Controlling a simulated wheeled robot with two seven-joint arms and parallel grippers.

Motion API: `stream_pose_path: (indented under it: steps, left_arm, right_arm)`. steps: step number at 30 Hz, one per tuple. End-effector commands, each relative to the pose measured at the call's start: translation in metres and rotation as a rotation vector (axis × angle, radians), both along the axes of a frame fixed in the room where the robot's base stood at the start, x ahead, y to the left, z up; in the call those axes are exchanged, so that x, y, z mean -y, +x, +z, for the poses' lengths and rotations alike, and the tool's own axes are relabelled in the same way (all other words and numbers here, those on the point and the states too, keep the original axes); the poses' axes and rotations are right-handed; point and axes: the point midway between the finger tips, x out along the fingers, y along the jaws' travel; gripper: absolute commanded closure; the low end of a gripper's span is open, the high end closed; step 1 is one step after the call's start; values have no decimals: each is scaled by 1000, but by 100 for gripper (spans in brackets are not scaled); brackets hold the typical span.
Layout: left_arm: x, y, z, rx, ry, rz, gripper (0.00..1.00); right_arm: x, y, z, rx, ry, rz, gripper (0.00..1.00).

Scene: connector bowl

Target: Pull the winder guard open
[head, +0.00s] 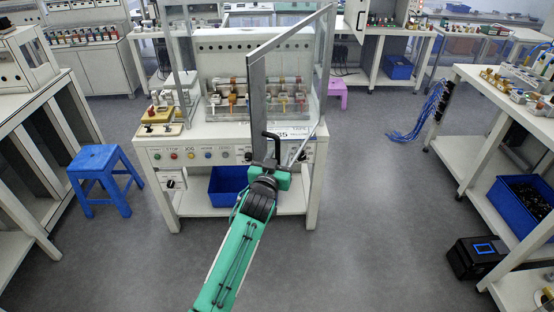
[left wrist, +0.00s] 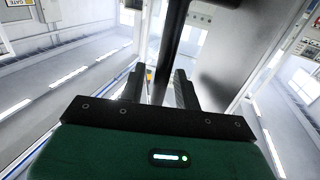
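The winder guard (head: 257,103) is a clear panel in a grey frame on the right side of the white winder machine (head: 228,140). It stands swung out toward me at an angle, part way open. Its black handle (head: 269,139) is near the lower free edge, and it also shows as a dark bar in the left wrist view (left wrist: 173,40). My left gripper (head: 272,163) is at this handle. In the left wrist view its two fingers (left wrist: 160,88) stand on both sides of the bar; the contact itself is partly hidden. My right gripper is out of view.
A blue stool (head: 100,170) stands left of the machine. A blue bin (head: 228,182) sits on its lower shelf. A white workbench (head: 470,160) with hanging blue cables is on the right, with a black box (head: 475,255) on the floor. The floor between is clear.

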Motion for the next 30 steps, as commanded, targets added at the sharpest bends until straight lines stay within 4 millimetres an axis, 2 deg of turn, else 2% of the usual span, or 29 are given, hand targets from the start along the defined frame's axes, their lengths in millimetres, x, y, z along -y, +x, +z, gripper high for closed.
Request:
stream_pose_path:
  steps: [5,8,21,27,30]
  left_arm:
    - [-3,-9,-2,-1,0,0,68]
    - [-6,-21,-3,0,1,0,68]
    - [-27,-99,-4,0,0,-1,68]
    - [-34,-123,-2,0,-1,-1,68]
    - [-35,-130,-1,1,0,-1,68]
  right_arm:
    - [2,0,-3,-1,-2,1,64]
    - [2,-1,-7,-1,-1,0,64]
    - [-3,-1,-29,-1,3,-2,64]
    - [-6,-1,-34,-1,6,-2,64]
    - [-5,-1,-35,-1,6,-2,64]
